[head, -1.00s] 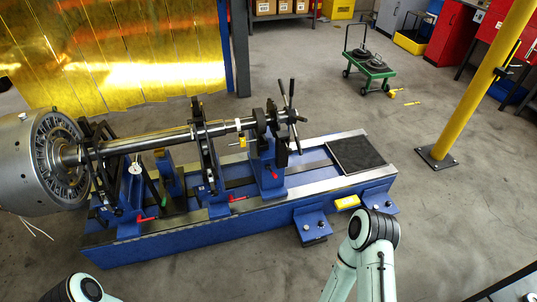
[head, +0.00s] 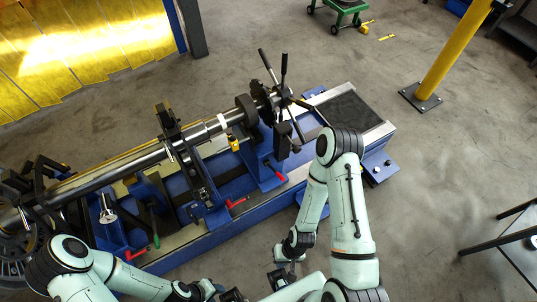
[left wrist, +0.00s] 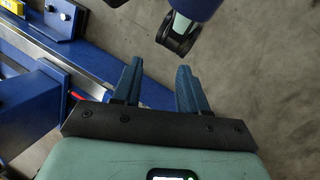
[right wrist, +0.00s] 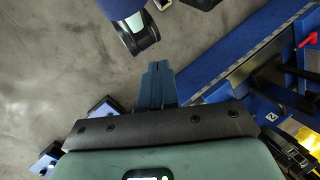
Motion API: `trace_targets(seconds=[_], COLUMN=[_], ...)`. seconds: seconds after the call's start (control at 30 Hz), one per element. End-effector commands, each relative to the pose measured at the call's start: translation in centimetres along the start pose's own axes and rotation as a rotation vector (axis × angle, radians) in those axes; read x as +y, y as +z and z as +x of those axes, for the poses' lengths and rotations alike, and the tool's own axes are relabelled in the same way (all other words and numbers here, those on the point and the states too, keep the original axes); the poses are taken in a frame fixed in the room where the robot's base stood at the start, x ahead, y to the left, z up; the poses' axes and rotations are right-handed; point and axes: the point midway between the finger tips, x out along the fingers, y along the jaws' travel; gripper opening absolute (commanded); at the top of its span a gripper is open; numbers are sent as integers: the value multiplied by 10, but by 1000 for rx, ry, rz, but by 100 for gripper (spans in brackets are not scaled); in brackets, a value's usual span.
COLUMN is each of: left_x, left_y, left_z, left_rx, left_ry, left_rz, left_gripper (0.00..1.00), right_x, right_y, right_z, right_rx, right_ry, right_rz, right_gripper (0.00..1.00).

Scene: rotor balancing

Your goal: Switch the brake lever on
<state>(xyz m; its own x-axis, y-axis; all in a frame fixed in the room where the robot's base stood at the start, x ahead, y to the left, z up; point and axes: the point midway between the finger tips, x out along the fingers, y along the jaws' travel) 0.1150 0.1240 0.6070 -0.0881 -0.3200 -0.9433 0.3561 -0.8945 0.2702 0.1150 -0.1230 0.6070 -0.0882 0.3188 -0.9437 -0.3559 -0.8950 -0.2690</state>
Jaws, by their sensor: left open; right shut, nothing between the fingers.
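The blue balancing machine (head: 215,235) carries a long steel shaft. I cannot tell which is the brake lever. My left gripper (left wrist: 157,85) is open and empty, above the machine's near edge; a red handle tip (left wrist: 76,95) shows beside it. My right gripper (right wrist: 157,80) is shut and empty, clear of the machine; a red handle (right wrist: 307,40) shows at the far right.
A spoked handwheel (head: 284,100) stands at the shaft's right end. A dark mat (head: 348,113) lies on the machine bed. A yellow post (head: 452,50) stands at the right, with a dark table (head: 515,240) nearer. Open grey floor lies between them and the machine.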

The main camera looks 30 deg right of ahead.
Motion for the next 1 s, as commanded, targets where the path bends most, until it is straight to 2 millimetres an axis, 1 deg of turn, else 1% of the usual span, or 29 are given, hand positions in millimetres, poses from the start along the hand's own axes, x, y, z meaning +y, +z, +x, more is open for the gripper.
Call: trace_targets(seconds=[0.4,0.47,0.53,0.57,0.67,0.7,0.77,0.8,0.87,0.9,0.97,1.0], left_x=[0,-2,-5,-7,-17,-21,-27,-31,-36,-39,-43,-45], left_y=[1,1,1,0,-7,-12,-22,-29,-39,-47,-58,-64], left_z=[0,3,11,16,41,52,68,79,94,104,117,125], left_rx=[-2,-1,4,8,34,50,76,96,123,142,167,182], left_ry=[0,-1,-1,-2,-2,-2,-2,-2,-2,-1,-1,0], left_rz=[-1,-1,-2,-3,-7,-8,-10,-12,-13,-14,-15,-16], left_gripper=[43,43,43,43,43,43,43,43,43,43,43,43], right_x=[1,2,6,8,14,14,9,4,-7,-15,-26,-32], right_y=[1,-4,-17,-28,-80,-108,-153,-182,-221,-242,-267,-278], right_z=[0,2,9,12,19,17,4,-10,-38,-60,-96,-119], right_rx=[-2,1,9,15,40,55,80,97,123,141,164,178], right_ry=[1,4,17,25,68,91,131,160,202,229,266,287], right_rz=[1,-7,-31,-49,-137,-181,-249,-292,-345,-374,-406,-420], right_gripper=[0,0,0,0,0,0,0,0,0,0,0,0])
